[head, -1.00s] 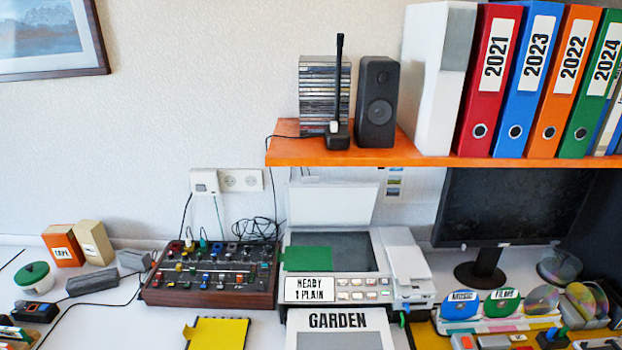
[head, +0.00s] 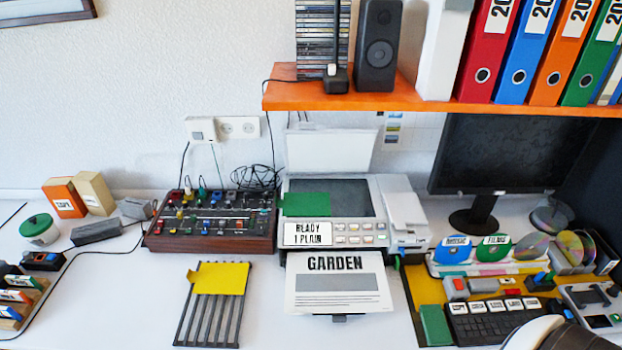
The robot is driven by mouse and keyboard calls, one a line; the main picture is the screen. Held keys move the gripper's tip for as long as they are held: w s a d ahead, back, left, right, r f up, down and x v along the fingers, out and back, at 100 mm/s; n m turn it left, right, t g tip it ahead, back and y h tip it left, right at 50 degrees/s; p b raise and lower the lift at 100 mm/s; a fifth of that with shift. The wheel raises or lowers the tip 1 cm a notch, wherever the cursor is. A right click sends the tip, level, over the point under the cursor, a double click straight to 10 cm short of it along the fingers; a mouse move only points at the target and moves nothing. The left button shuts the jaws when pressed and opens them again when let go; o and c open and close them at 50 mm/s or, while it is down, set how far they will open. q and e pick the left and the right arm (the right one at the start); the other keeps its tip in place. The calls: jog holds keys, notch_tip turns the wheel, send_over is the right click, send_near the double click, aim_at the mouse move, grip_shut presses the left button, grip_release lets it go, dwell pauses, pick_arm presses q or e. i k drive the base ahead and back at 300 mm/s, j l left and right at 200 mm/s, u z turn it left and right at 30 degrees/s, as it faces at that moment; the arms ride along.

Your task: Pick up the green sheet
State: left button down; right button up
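The green sheet (head: 307,204) lies flat on the left part of the dark glass of the printer-scanner (head: 345,197), whose white lid (head: 329,150) stands open behind it. The sheet's left edge reaches the scanner's left rim. A label reading READY 1 PLAIN (head: 307,234) sits on the front panel just below the sheet.
A printed GARDEN page (head: 338,284) sticks out of the printer's front. A mixer (head: 212,222) stands to the left. A slatted rack with a yellow sheet (head: 220,278) lies in front. An orange shelf (head: 420,102) overhangs behind. A keyboard (head: 497,320) is at lower right.

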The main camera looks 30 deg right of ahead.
aim_at(293, 203)
jog(key=j+z, duration=0.1)
jog(key=z, duration=0.6)
